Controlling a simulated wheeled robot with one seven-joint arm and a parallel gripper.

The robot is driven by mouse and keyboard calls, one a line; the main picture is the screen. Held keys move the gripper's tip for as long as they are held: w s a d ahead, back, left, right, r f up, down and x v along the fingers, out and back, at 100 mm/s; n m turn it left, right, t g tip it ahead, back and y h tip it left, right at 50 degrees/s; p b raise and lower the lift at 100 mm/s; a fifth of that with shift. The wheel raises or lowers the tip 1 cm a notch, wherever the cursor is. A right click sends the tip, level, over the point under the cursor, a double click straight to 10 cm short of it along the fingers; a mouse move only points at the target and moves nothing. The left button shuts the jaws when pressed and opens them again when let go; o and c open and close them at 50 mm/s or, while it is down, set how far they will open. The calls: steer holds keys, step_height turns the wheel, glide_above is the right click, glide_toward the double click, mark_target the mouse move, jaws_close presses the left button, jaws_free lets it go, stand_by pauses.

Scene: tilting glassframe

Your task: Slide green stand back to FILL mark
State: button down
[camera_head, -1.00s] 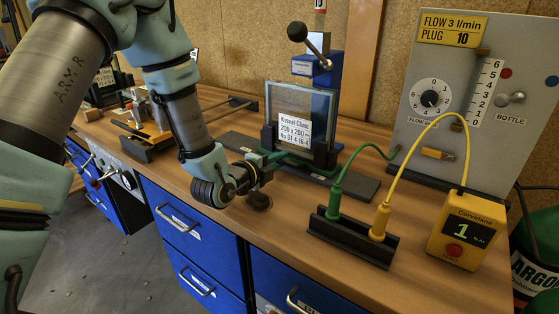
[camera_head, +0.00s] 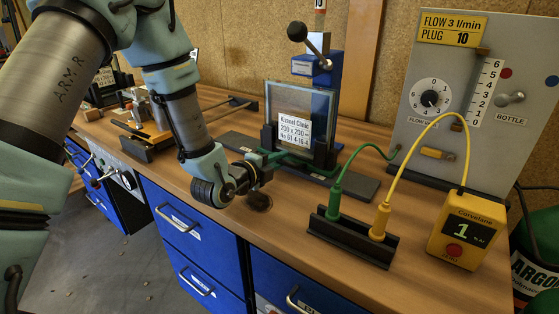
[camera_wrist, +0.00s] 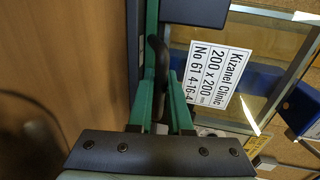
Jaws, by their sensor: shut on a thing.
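The green stand (camera_head: 322,171) is on the wooden bench, low at the foot of an upright glass pane (camera_head: 290,100). The pane carries a white Kizanel Clinic label and stands in dark supports. My gripper (camera_head: 264,169) is at the near left side of the stand, shut on it; my own wrist partly hides the contact. I cannot make out a FILL mark.
A dark rail (camera_head: 360,184) runs along the bench under the stand. A black socket block (camera_head: 345,240) with green and yellow plugs, a yellow meter (camera_head: 466,230) and a grey flow panel (camera_head: 455,90) stand to the right.

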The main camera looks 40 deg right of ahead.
steer(key=w+a+b, duration=0.1)
steer(key=w+b, duration=0.1)
steer(key=w, duration=0.2)
steer(key=w+a+b, duration=0.1)
steer(key=w+b, duration=0.1)
steer(key=w, duration=0.3)
steer(key=w+a+b, duration=0.1)
steer(key=w+b, duration=0.1)
steer(key=w, duration=0.2)
steer(key=shift+w+a+f, duration=0.15)
steer(key=shift+w+a, duration=0.15)
steer(key=shift+a, duration=0.05)
steer(key=shift+w+a+b, duration=0.15)
steer(key=shift+w+b, duration=0.15)
steer(key=shift+w, duration=0.25)
steer(key=shift+w+a+b, duration=0.15)
steer(key=shift+w+b, duration=0.1)
steer(key=shift+w, duration=0.45)
steer(key=c, duration=1.1)
jaws_free()
steer(key=shift+o, duration=1.2)
steer(key=b+v, duration=0.2)
steer(key=v, duration=0.9)
steer(key=shift+d, duration=0.1)
